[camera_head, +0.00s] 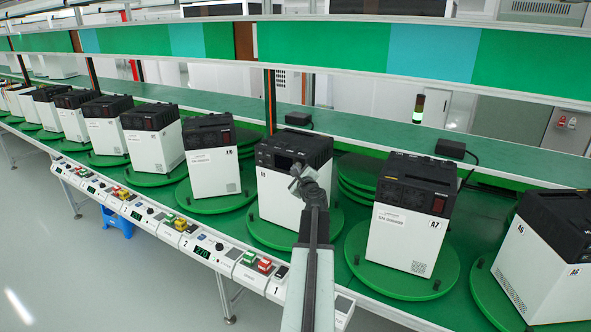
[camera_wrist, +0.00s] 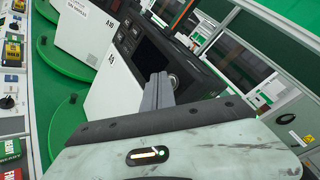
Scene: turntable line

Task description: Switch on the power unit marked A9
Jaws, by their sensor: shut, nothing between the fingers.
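The power unit marked A9 (camera_wrist: 103,90) is a white box with a black top in the wrist view. In the head view it is the middle unit (camera_head: 278,203), on a green round turntable (camera_head: 265,234); its mark is small there. My gripper (camera_head: 303,178) is shut and empty in front of its black upper front panel. In the wrist view the shut fingers (camera_wrist: 158,90) point at that panel, near a dark recess and a round part. I cannot tell whether they touch. The gripper hides part of the panel, and I cannot make out A9's switch or its state.
The unit marked A7 (camera_head: 408,237), with a red switch, stands to the right; another unit (camera_head: 212,165) stands close on the left. A control strip with buttons (camera_head: 190,240) runs along the front edge. A shelf (camera_head: 350,145) with small black boxes lies behind.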

